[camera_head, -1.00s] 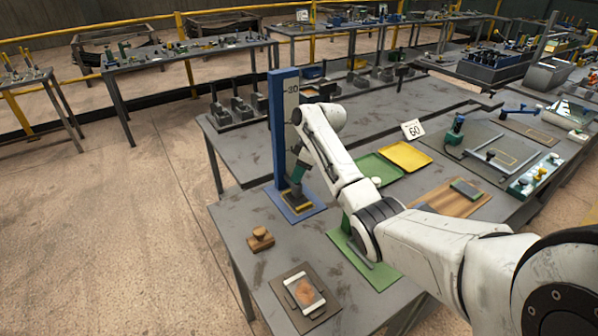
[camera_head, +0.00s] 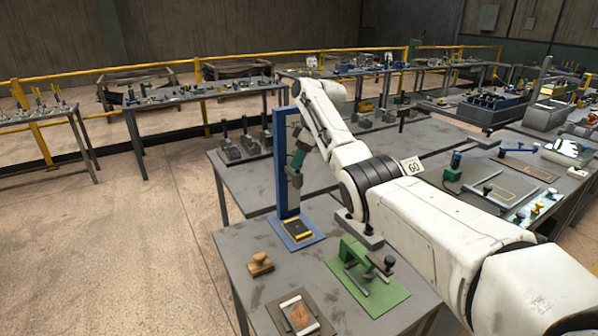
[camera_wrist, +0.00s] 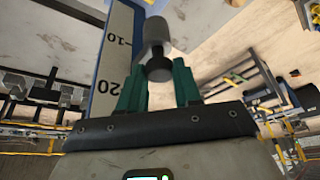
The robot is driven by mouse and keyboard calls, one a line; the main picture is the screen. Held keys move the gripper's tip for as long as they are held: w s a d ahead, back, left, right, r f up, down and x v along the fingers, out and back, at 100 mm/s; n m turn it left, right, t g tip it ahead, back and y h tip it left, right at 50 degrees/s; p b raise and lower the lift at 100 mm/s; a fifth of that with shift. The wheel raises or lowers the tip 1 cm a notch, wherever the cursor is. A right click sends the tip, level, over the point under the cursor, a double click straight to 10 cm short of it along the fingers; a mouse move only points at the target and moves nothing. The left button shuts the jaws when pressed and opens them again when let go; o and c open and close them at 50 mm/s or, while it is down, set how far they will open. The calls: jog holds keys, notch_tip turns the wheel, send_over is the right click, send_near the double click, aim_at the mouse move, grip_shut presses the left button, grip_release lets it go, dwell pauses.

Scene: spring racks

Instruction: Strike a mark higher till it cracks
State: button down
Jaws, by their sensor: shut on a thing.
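A blue upright post (camera_head: 283,165) with a pale scale stands on a blue base (camera_head: 313,238) at the left of the near bench. A dark block with yellow edges (camera_head: 298,229) sits on the base. My gripper (camera_head: 299,158), with green fingers, is shut on a grey striker (camera_wrist: 155,33) with a dark knob (camera_wrist: 158,68), beside the post and clearly above the block. In the wrist view the scale (camera_wrist: 112,60) shows 10 and 20, upside down. A card marked 60 (camera_head: 413,167) stands beyond my arm. I cannot make out a crack.
A green fixture (camera_head: 360,255) on a green plate stands right of the post. A wooden knob block (camera_head: 260,263) and a framed brown piece (camera_head: 299,315) lie at the front. My arm hides part of the bench. Several dark stands (camera_head: 248,144) stand behind.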

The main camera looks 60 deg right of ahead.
notch_tip(320, 180, up, 5)
jog(key=shift+f+p, duration=0.2)
jog(key=shift+p, duration=0.6)
jog(key=c, duration=0.8)
grip_release()
jog(key=b+v, duration=0.2)
jog(key=v, duration=0.8)
jog(key=shift+s+r+b, duration=0.2)
jog(key=shift+r+b, duration=0.1)
jog(key=shift+f, duration=0.1)
